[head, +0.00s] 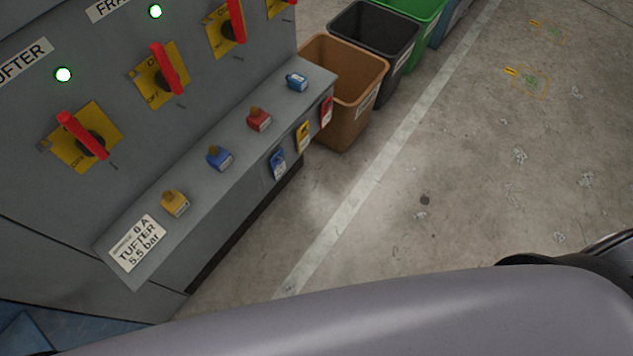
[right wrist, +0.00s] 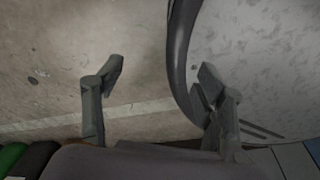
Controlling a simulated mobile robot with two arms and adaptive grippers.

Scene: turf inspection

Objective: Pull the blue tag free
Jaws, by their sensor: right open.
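A blue tag (head: 278,163) hangs on the front edge of a grey ledge (head: 228,128) in the head view. A yellow tag (head: 303,137) and a red tag (head: 326,110) hang farther along the same edge. My right gripper (right wrist: 160,78) is open and empty in the right wrist view, with floor behind it. No tag shows in that view. My left gripper is in neither view.
Several padlocks, including a near blue one (head: 219,158), stand on the ledge. The cabinet above has red-handled switches (head: 85,138). A brown bin (head: 343,85) and a black bin (head: 378,37) stand beyond the ledge. The floor (head: 430,190) to the right is largely clear.

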